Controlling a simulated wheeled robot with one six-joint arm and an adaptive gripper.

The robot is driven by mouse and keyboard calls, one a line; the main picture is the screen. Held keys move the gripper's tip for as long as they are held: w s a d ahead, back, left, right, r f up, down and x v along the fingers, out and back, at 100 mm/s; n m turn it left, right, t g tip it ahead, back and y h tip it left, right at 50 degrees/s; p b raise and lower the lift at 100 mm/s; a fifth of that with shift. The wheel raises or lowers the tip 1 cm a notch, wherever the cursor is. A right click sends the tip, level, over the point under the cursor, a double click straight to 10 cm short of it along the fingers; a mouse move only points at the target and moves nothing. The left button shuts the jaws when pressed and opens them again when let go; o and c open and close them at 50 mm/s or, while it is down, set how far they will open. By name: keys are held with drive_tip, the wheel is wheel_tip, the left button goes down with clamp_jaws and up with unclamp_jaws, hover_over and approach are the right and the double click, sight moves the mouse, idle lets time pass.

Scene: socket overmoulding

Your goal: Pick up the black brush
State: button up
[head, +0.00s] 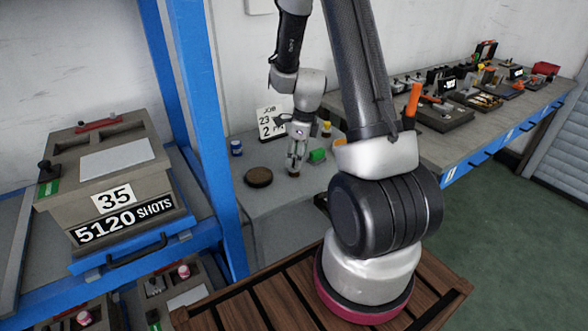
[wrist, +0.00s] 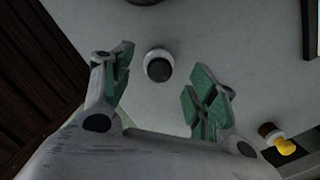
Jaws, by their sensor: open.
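My gripper (head: 295,162) points down over the grey table, open, its green-padded fingers spread in the wrist view (wrist: 164,82). A small brownish bit shows below the fingertips in the head view (head: 294,174). I cannot tell for sure that this is the black brush; no bristles show.
A dark brown disc (head: 259,177), a blue jar (head: 236,147), a green block (head: 317,156) and a job card (head: 270,123) are near my gripper. A yellow-topped piece (wrist: 285,146) lies right of the fingers. A blue rack post (head: 208,140) stands left.

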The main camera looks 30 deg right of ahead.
sight(294, 159)
drive_tip(key=f, duration=0.4)
drive_tip(key=shift+w+a+f, duration=0.2)
drive_tip(key=shift+a, duration=0.05)
drive_tip(key=c, duration=1.1)
drive_tip(key=shift+r, duration=0.1)
wheel_tip(294, 159, up, 10)
drive_tip(key=shift+f, duration=0.1)
